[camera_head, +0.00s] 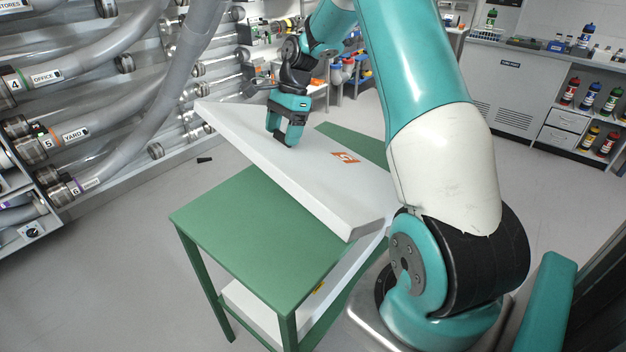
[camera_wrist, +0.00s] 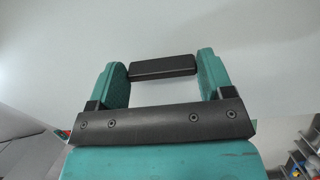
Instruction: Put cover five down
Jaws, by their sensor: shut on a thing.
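Cover five (camera_head: 300,180) is a large flat white panel with an orange label marked 5. In the head view it is tilted above a green table (camera_head: 245,235), its near end to the right. My gripper (camera_head: 287,138) is over the panel's upper face, shut on its dark handle. In the wrist view the dark handle bar (camera_wrist: 162,67) sits between my two teal fingers, with the white panel (camera_wrist: 160,25) filling the background. Whether the panel touches the table top is hard to tell.
Another white panel (camera_head: 250,310) lies on the table's lower shelf. Racks of grey tubes (camera_head: 90,80) line the left wall, with labels such as yard and office. A grey cabinet (camera_head: 520,85) with bottles stands at the back right. Grey floor (camera_head: 110,250) is open left of the table.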

